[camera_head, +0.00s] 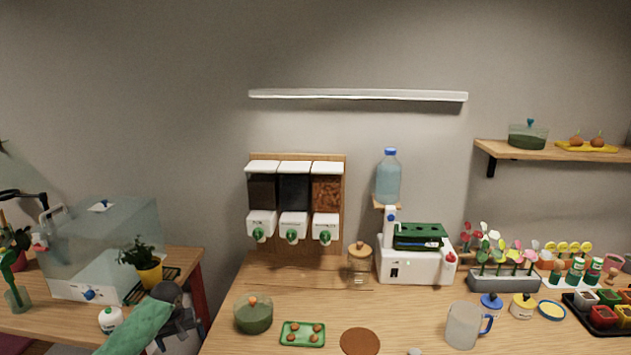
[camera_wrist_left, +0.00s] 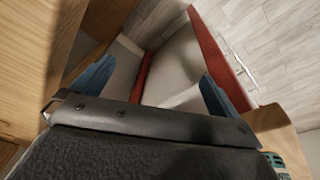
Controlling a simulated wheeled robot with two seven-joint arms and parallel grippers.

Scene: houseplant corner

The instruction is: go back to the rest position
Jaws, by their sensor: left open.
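My left arm comes in from the lower left in a green sleeve. Its dark grey gripper (camera_head: 188,322) is in front of the gap between the left table (camera_head: 190,262) and the main wooden counter (camera_head: 290,290). In the left wrist view the two blue fingers of the left gripper (camera_wrist_left: 157,88) stand wide apart. Nothing is between them; beyond them are a red-edged panel (camera_wrist_left: 210,50) and the grey plank floor (camera_wrist_left: 285,60). My right gripper shows in neither view.
A yellow pot with a plant (camera_head: 150,276) stands just behind the left gripper, and a white round bottle (camera_head: 110,320) is beside the arm. The counter's front middle holds a brown disc (camera_head: 360,341).

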